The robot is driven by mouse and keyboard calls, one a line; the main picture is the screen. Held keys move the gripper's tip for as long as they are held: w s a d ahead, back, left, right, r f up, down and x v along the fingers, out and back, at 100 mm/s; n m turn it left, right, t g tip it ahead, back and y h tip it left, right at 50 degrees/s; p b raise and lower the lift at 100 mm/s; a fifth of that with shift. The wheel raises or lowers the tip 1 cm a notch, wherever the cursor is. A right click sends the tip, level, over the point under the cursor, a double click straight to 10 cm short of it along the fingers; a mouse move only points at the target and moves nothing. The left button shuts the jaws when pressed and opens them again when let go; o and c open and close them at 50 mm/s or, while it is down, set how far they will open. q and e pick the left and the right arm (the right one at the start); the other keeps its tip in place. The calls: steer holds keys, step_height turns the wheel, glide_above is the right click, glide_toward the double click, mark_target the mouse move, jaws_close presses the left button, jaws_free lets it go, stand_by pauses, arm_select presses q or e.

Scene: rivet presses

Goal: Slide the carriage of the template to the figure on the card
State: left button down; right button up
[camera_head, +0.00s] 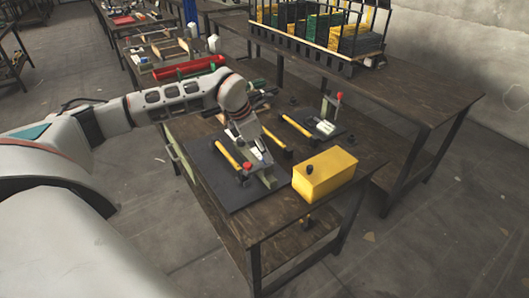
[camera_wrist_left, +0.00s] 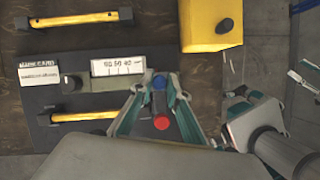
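In the wrist view the white card (camera_wrist_left: 38,72) lies flat on the dark mat (camera_wrist_left: 35,115); its printed figure is too small to read. The template (camera_wrist_left: 100,86) is a grey-green bar with a black knob (camera_wrist_left: 70,83) at its left and a white scale (camera_wrist_left: 118,67) showing about 60, 50, 40. I cannot tell which part is the carriage. My left gripper (camera_wrist_left: 159,84) looks open at the bar's right end. A blue knob (camera_wrist_left: 159,81) shows between its fingertips; contact is unclear. A red knob (camera_wrist_left: 162,123) shows between the fingers. My right gripper's state cannot be made out.
A yellow box (camera_head: 325,175) with a black knob stands beside the mat. Yellow-handled bars (camera_head: 230,157) lie near the template. Another press (camera_head: 326,120) with a red knob stands further back. A rack of coloured bins (camera_head: 320,30) stands on the rear bench.

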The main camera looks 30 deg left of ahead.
arm_select(q)
steer(key=a, duration=0.1)
steer(key=w+a, duration=0.1)
steer(key=a, duration=0.1)
steer(key=w+a, duration=0.1)
steer(key=a, duration=0.1)
steer(key=shift+w+a+p, duration=0.15)
steer(key=shift+a+p, duration=0.1)
steer(key=shift+p, duration=0.1)
steer(key=c, duration=1.9)
jaws_free()
steer(key=shift+r, duration=0.1)
steer(key=v, duration=1.2)
